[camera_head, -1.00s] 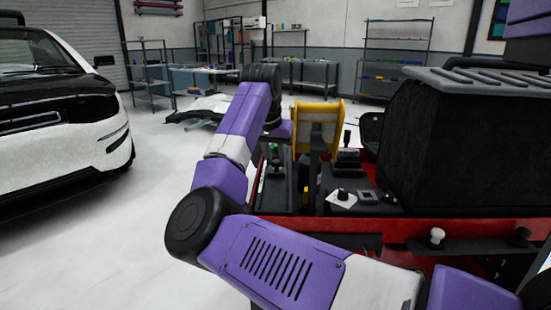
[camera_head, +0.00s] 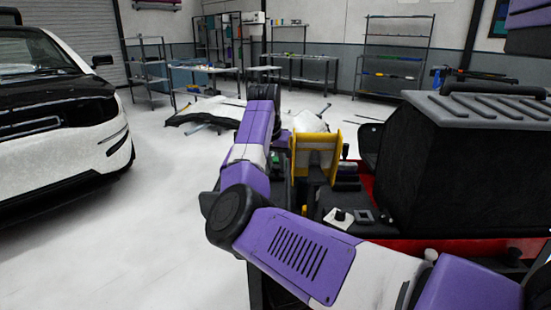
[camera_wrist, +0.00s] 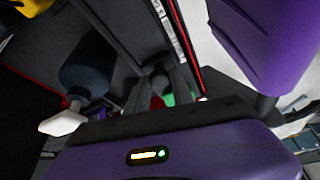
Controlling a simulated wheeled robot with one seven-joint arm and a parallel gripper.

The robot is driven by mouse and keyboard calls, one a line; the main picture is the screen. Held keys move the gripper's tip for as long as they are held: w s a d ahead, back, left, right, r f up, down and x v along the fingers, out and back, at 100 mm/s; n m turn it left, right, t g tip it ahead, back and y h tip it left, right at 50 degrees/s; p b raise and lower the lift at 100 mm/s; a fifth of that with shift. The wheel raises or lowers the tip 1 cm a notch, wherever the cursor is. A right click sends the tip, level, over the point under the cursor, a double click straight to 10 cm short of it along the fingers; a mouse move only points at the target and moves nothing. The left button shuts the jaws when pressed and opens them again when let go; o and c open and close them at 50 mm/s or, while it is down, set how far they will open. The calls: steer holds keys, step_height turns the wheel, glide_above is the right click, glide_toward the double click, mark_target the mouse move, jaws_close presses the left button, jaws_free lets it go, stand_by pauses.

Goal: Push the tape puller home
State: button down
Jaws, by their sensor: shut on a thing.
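In the wrist view my gripper (camera_wrist: 161,88) is shut, its two grey fingers around a small dark and green piece (camera_wrist: 168,99), which I take to be the tape puller. Most of the piece is hidden by the fingers and by my purple gripper body. In the head view a bit of green (camera_head: 275,157) shows beside my arm, left of the yellow holder. My fingers are hidden there behind my arm. I cannot tell whether the piece touches a slot or seat.
A yellow holder (camera_head: 317,154) stands on the red and black cart, with a large black case (camera_head: 450,165) on the right. A dark bottle with a white nozzle (camera_wrist: 88,70) is close to my gripper. Open floor (camera_head: 120,240) lies left, toward a white car (camera_head: 60,120).

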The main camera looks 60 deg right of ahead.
steer(key=shift+w+d+r, duration=0.1)
steer(key=shift+w+d, duration=0.05)
steer(key=shift+d, duration=0.1)
steer(key=c, duration=1.1)
jaws_free()
steer(key=shift+d, duration=0.1)
steer(key=p+v, duration=0.1)
steer(key=v, duration=0.6)
steer(key=shift+r, duration=0.3)
